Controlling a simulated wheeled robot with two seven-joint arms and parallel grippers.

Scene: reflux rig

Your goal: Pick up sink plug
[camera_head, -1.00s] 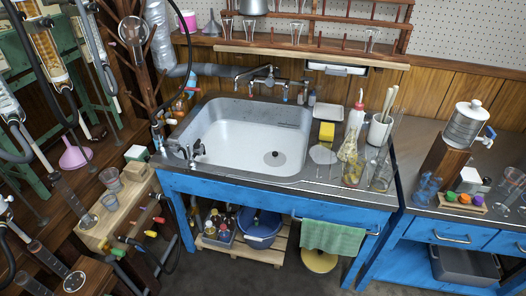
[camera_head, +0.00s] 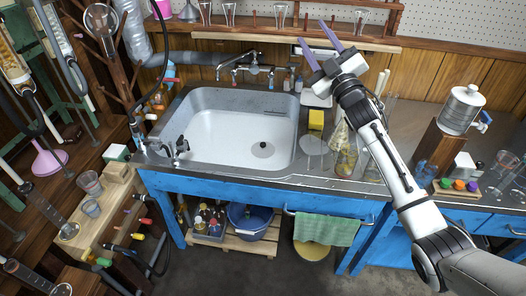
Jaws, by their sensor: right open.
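The sink plug (camera_head: 263,146) appears as a small dark spot at the drain, on the floor of the steel sink basin (camera_head: 215,135), right of its middle. It is too small to tell the plug from the drain around it. My right gripper (camera_head: 311,31) is open, with two purple fingers spread and nothing between them. It is raised above the back right of the sink, well apart from the plug, with its fingers pointing up and left in the picture. My left gripper is not in view.
A faucet (camera_head: 240,68) stands behind the basin. A yellow sponge (camera_head: 316,119) and glass flasks stand on the right counter, partly behind my right arm. A glassware rack hangs above. A green towel (camera_head: 325,229) hangs in front. The basin is otherwise clear.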

